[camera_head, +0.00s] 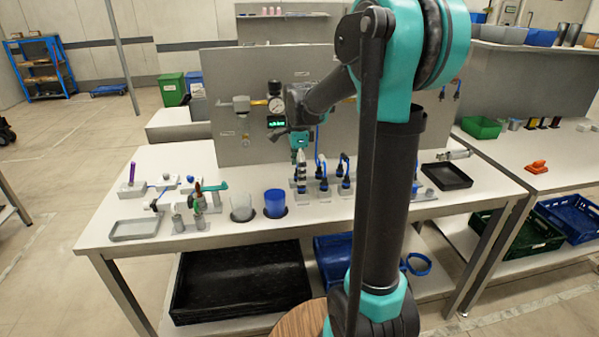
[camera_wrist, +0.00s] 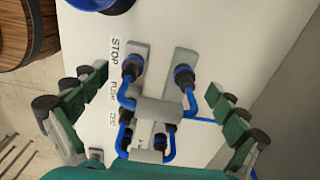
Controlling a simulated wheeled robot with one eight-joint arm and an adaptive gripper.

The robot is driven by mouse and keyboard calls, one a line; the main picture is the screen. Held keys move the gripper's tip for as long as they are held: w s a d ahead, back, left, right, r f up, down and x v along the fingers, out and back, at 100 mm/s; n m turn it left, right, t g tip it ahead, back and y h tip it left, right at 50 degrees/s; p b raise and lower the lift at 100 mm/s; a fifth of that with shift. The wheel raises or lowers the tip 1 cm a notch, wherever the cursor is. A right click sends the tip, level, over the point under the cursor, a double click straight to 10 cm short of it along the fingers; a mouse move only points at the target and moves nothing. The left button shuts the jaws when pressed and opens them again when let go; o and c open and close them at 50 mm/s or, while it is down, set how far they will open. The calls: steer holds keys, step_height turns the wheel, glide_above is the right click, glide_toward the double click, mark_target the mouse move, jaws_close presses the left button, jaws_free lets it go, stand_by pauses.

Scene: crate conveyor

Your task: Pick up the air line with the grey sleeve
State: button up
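Several air lines with blue hoses and dark connectors stand in grey holders on the white bench (camera_head: 160,165). In the head view, one air line (camera_head: 322,170) and another air line (camera_head: 345,172) stand just right of my gripper (camera_head: 300,157). In the wrist view, my gripper (camera_wrist: 158,87) is open, its green fingers spread either side of the group. Between them are an upper left connector (camera_wrist: 132,67), an upper right connector (camera_wrist: 183,76) and a grey block (camera_wrist: 158,111) over the hoses. I cannot tell which line has the grey sleeve. Nothing is held.
A grey panel with a pressure gauge (camera_head: 275,105) stands behind the lines. A black tray (camera_head: 446,176) lies to the right.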

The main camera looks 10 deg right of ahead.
steer(key=c, duration=1.1)
steer(key=shift+o, duration=0.2)
steer(key=shift+r, duration=0.1)
step_height(320, 180, up, 20)
steer(key=shift+d, duration=0.1)
